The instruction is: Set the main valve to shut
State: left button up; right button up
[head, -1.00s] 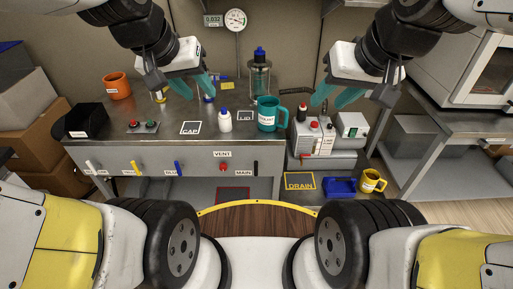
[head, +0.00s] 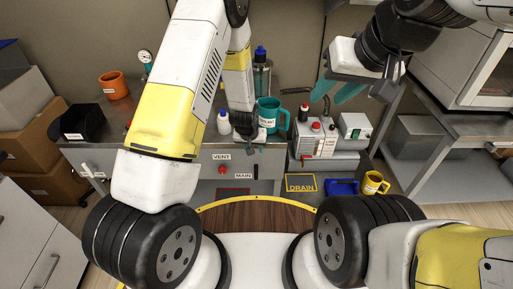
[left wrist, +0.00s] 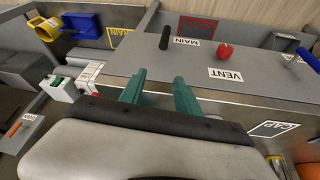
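The main valve's black handle (head: 255,170) sits on the front panel of the bench, beside the MAIN label (head: 243,176). In the head view it looks upright. In the left wrist view the black handle (left wrist: 165,38) stands out from the panel, ahead of my fingers. My left gripper (head: 252,149) is just above the handle at the bench's front edge, apart from it. Its teal fingers (left wrist: 160,88) are spread with nothing between them. My right gripper (head: 336,92) is open and empty, above the pump at the right.
A red VENT knob (head: 222,169) is left of the handle. A teal mug (head: 269,114) and a white bottle (head: 223,123) stand close behind my left gripper. The pump (head: 318,138) stands to the right.

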aim_at(256, 165)
pick_arm(q)
jog(key=shift+m, duration=0.3)
jog(key=f, duration=0.8)
jog(key=shift+s+d+f, duration=0.1)
jog(key=shift+s+d, duration=0.15)
jog(key=shift+s, duration=0.15)
jog(key=x, duration=0.7)
jog(key=shift+w+f, duration=0.15)
jog(key=shift+f, duration=0.15)
jog(key=shift+c, duration=0.5)
grip_shut()
